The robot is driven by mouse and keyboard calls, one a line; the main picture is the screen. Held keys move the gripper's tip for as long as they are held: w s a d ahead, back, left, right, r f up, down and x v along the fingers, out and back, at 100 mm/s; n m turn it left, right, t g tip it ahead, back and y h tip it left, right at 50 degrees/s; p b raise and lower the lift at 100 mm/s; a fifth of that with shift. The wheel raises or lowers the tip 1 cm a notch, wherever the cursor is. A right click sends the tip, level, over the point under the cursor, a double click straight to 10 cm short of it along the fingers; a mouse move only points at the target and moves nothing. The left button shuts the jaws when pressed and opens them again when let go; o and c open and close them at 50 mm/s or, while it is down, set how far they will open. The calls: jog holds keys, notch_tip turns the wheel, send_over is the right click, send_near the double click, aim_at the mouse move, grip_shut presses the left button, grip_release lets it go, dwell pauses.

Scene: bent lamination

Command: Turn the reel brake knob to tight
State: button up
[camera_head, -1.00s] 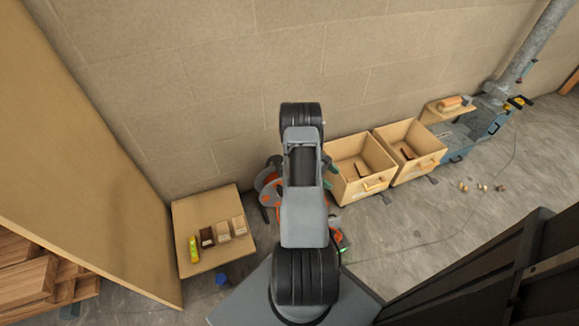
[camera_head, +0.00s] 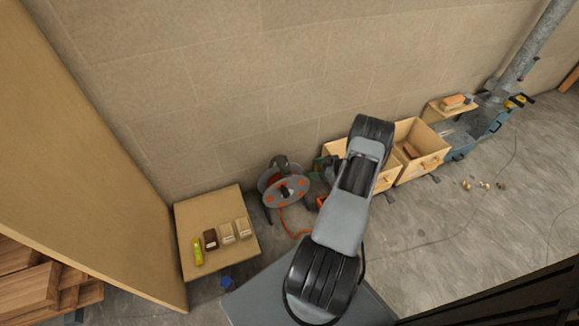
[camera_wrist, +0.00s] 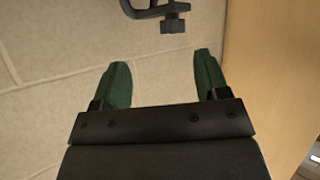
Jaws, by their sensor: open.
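The cable reel (camera_head: 285,188) stands on the floor by the wall in the head view, a grey disc with orange parts and an orange cable. I cannot make out its brake knob or the knob's setting there. My gripper (camera_head: 326,168) is partly hidden by my arm, just right of the reel, with its green fingers showing. In the wrist view my gripper (camera_wrist: 161,75) is open, with nothing between its fingers. A dark bracket with a small knob-like end (camera_wrist: 172,24) shows beyond the fingertips at the top edge, cut off; I cannot tell whether it belongs to the reel.
Two wooden bins (camera_head: 424,164) stand right of the reel, one partly behind my arm. A low wooden board (camera_head: 200,265) with several small blocks lies left. In the wrist view, a wooden surface (camera_wrist: 268,70) is close on the right. Open floor (camera_head: 430,225) lies to the right.

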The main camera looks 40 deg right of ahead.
aim_at(286, 166)
jog(key=shift+y, duration=0.7)
jog(key=b+x, duration=0.1)
jog(key=x, duration=0.3)
jog(key=r+b+x, duration=0.1)
jog(key=x, duration=0.4)
jog(key=a+r+b+x, duration=0.1)
jog(key=b+x, duration=0.1)
jog(key=x, duration=0.3)
jog(key=shift+w+r, duration=0.1)
jog(key=shift+w, duration=0.05)
jog(key=c, duration=0.9)
